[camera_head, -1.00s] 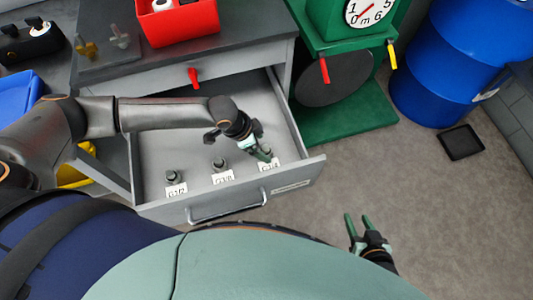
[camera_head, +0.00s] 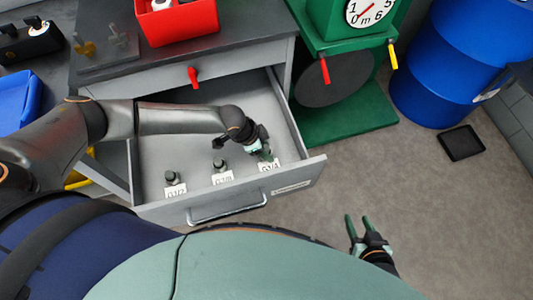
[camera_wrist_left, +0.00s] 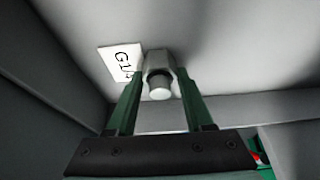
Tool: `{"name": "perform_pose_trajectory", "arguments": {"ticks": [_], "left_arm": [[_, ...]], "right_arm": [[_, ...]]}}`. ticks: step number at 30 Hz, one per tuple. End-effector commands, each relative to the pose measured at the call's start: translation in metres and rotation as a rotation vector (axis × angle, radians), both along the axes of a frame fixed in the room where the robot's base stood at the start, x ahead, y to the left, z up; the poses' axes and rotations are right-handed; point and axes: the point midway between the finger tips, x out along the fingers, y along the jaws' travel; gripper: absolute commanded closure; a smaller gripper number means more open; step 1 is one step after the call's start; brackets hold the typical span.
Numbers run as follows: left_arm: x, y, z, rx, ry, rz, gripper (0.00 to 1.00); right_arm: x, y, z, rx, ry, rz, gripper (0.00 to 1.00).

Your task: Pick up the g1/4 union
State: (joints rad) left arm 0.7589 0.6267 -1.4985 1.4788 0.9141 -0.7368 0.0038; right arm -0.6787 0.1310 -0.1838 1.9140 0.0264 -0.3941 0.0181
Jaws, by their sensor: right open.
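The g1/4 union is a small grey metal fitting (camera_wrist_left: 158,72) standing in the drawer beside a white label (camera_wrist_left: 121,62), partly legible as G1. In the head view its label (camera_head: 268,166) is the rightmost of three, and the union is mostly hidden by my gripper. My left gripper (camera_head: 266,157) reaches down into the drawer over it. In the left wrist view its green fingers (camera_wrist_left: 160,80) stand on either side of the union, apart from each other; I cannot tell whether they touch it. My right gripper (camera_head: 359,222) is open and empty, above the floor at the right.
Two similar fittings stand in the open drawer (camera_head: 228,203), one by the G3/8 label (camera_head: 222,178) and one by the G1/2 label (camera_head: 175,190). The drawer walls are close to my left gripper. A green scale (camera_head: 345,115) stands right of the cabinet.

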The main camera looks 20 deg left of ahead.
Motion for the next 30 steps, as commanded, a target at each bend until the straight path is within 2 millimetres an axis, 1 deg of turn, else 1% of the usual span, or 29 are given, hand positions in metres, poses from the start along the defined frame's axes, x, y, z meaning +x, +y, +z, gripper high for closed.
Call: {"name": "perform_pose_trajectory", "arguments": {"ticks": [1, 2, 13, 24, 26, 30], "left_arm": [[0.0, 0.0, 0.0, 0.0, 0.0, 0.0, 0.55], [0.0, 0.0, 0.0, 0.0, 0.0, 0.0, 0.58], [0.0, 0.0, 0.0, 0.0, 0.0, 0.0, 1.0], [0.0, 0.0, 0.002, -0.001, -0.001, 0.0, 1.0], [0.001, 0.0, 0.007, -0.002, -0.001, 0.0, 1.0], [0.001, 0.0, 0.031, -0.002, -0.003, -0.001, 1.0]], "right_arm": [[0.0, 0.0, 0.0, 0.0, 0.0, 0.0, 0.53], [0.0, 0.0, 0.0, -0.001, 0.0, 0.001, 0.53], [0.0, 0.0, 0.0, -0.001, 0.0, 0.001, 0.53], [0.0, 0.0, 0.001, -0.001, 0.0, 0.001, 0.53], [0.0, 0.0, 0.002, -0.001, 0.0, 0.001, 0.53], [0.0, 0.0, 0.006, -0.001, 0.0, 0.001, 0.53]]}}
